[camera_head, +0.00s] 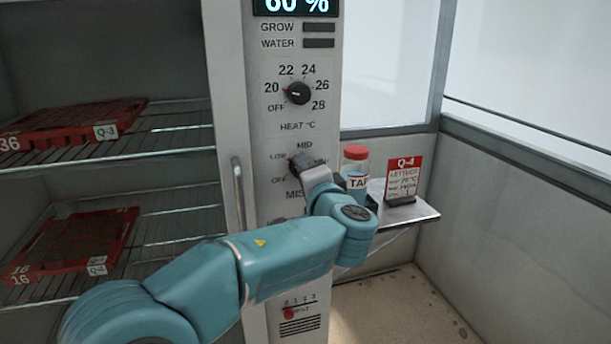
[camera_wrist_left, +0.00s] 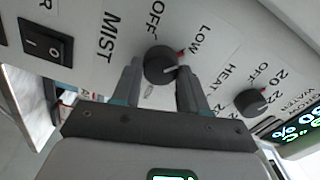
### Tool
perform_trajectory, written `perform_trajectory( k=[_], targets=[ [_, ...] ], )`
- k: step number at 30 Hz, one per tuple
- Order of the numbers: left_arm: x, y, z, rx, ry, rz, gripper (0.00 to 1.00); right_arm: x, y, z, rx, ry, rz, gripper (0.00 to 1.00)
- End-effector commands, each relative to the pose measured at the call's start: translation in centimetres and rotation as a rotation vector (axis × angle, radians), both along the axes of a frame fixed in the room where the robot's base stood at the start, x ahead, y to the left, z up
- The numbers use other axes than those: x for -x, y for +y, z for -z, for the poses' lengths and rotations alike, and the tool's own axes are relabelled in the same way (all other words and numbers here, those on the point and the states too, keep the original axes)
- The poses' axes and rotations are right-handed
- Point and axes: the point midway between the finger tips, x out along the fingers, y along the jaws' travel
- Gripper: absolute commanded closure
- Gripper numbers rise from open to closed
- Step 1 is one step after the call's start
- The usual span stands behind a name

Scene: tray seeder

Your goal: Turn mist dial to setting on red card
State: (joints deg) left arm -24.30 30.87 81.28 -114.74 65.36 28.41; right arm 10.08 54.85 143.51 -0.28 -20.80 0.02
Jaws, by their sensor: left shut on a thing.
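The black mist dial (camera_wrist_left: 161,64) is on the panel, with OFF and LOW printed around it in the left wrist view; MID also shows in the head view. A red mark at its edge faces the LOW side. My left gripper (camera_head: 302,164) is shut on the dial, with one finger on each side in the left wrist view (camera_wrist_left: 159,88). In the head view the gripper hides most of the dial. The red card (camera_head: 404,176) stands on the side shelf, reading Q-4 and LETTUCE; its smaller lines are too blurred to read surely. My right gripper is out of view.
The heat dial (camera_head: 298,93) sits above, its red mark near 20. A red-capped bottle (camera_head: 355,163) stands on the small shelf (camera_head: 424,213), close to my wrist. A rocker switch (camera_wrist_left: 46,45) is on the panel. Red trays (camera_head: 75,243) lie on racks at left.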

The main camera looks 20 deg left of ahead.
Motion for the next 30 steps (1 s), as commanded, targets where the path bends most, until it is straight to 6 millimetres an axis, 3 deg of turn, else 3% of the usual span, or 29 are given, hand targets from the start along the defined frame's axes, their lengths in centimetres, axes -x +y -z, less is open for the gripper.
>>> perform_trajectory(
  k=[14,30],
  targets=[
    [0.0,-0.1,0.1,-0.373,0.259,0.002,0.88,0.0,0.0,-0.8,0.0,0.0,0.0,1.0],
    [0.0,0.0,0.2,-0.795,0.552,0.003,0.88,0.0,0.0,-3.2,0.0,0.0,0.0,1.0]
  ],
)
